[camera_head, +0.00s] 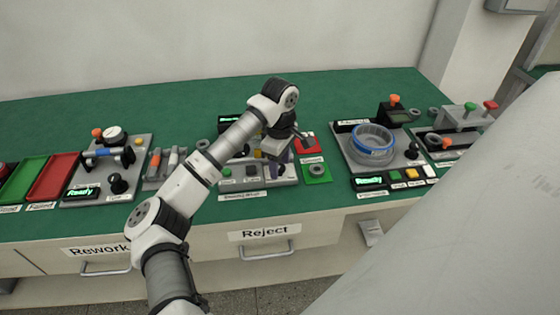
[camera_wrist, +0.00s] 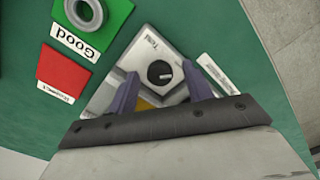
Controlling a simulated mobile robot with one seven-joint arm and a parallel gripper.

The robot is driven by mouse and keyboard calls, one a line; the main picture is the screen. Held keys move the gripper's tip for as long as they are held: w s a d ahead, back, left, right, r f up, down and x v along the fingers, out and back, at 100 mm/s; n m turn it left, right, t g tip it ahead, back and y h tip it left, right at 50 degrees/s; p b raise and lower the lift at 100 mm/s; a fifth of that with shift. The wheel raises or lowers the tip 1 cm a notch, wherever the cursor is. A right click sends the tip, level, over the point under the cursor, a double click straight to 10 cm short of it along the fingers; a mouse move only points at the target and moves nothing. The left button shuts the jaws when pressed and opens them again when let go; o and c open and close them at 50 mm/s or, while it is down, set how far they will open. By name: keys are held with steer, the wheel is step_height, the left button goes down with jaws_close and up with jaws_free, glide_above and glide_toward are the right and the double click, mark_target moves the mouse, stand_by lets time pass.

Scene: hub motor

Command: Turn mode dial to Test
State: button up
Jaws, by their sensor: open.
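The mode dial (camera_wrist: 160,73) is a round black knob with a pale pointer mark, on a light grey panel (camera_wrist: 178,48). In the wrist view the mark points to the right. A label (camera_wrist: 152,43) that seems to read Test stands above the knob in that view. My gripper (camera_wrist: 161,72) is open, with one purple finger on each side of the knob and visible gaps between. I cannot tell the height of the fingertips over the panel. In the head view my gripper (camera_head: 283,156) is over the middle station and hides the dial.
In the wrist view a green pad (camera_wrist: 112,12) labelled Good holds a grey ring (camera_wrist: 84,12), beside a red pad (camera_wrist: 65,67). A yellow part (camera_wrist: 145,104) shows between the fingers. A station with a blue-banded ring (camera_head: 372,152) stands to the right in the head view.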

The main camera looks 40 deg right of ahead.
steer(key=shift+c, duration=0.4)
steer(key=c, duration=0.9)
